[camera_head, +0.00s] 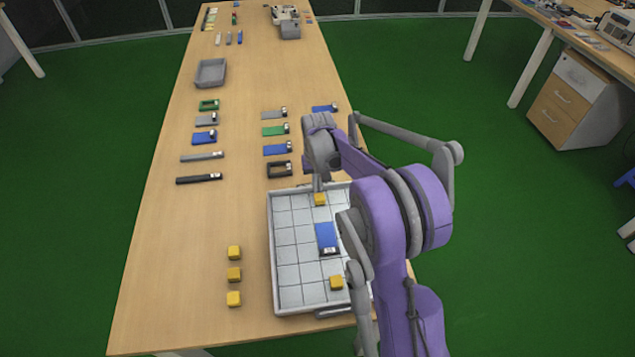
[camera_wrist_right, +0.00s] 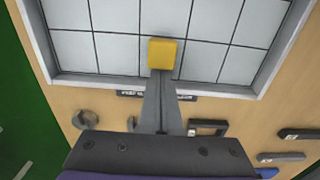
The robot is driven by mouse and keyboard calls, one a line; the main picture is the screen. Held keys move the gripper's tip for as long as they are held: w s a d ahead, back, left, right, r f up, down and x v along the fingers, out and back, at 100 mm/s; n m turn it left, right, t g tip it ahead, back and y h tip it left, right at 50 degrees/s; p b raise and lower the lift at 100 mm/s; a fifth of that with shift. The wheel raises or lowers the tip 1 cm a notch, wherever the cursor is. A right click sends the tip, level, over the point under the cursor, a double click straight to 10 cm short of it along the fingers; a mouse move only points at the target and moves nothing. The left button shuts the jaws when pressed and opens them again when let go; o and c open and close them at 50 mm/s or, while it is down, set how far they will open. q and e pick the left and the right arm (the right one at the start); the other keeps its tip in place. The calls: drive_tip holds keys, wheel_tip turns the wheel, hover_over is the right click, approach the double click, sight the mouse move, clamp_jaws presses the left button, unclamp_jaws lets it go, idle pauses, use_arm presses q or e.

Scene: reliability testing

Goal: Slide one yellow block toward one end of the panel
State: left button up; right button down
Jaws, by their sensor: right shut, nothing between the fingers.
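The panel (camera_head: 285,263) is a white tray with a grid of square cells and a raised rim; its grid also shows in the right wrist view (camera_wrist_right: 110,52). One yellow block (camera_head: 320,199) sits at the panel's far end, inside the rim, and shows in the right wrist view (camera_wrist_right: 162,53). A second yellow block (camera_head: 336,283) sits near the close end. My right gripper (camera_head: 317,184) is shut and empty, its fingertips (camera_wrist_right: 161,76) right at the far block, touching or nearly so. My left gripper is not in view.
A blue piece (camera_head: 327,237) lies on the panel between the blocks. Three yellow blocks, one of them here (camera_head: 234,274), stand in a column left of the panel. Several small parts and a grey bin (camera_head: 211,73) lie farther up the table (camera_head: 185,230).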

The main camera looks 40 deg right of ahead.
sight(321, 211)
drive_tip(key=s+a, duration=0.2)
drive_tip(key=s, duration=0.1)
drive_tip(key=s+a, duration=0.1)
drive_tip(key=s, duration=0.1)
drive_tip(key=shift+s+b, duration=0.15)
drive_tip(key=shift+b, duration=0.25)
drive_tip(key=shift+d, duration=0.1)
wheel_tip(321, 211, up, 10)
drive_tip(key=p, duration=0.6)
